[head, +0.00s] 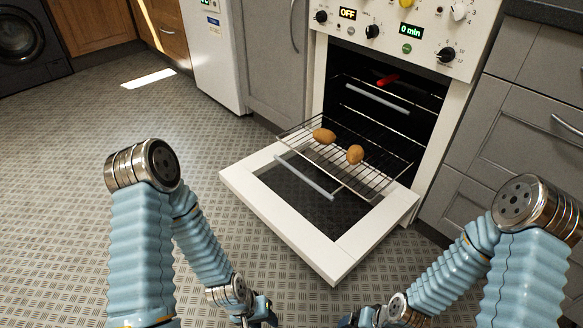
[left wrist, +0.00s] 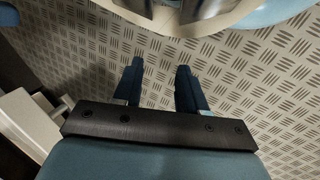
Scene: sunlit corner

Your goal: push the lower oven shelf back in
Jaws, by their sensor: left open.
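The lower oven shelf (head: 375,181) is a wire rack that sticks well out of the oven (head: 345,95) over the lowered door (head: 240,184). Two brown potatoes (head: 324,136) lie on it; the second potato (head: 355,154) is nearer its middle. My left gripper (head: 264,314) is low at the bottom edge of the head view, in front of the door and apart from the shelf. In the left wrist view its two dark fingers (left wrist: 159,84) are apart with only floor between them. My right gripper (head: 358,318) is partly cut off at the bottom edge; its fingers are unclear.
The open door, with its handle bar, juts into the room below the shelf. A red item (head: 388,79) is inside the oven higher up. Grey cabinets (head: 520,120) flank the oven. The patterned floor (head: 70,180) is clear at the left.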

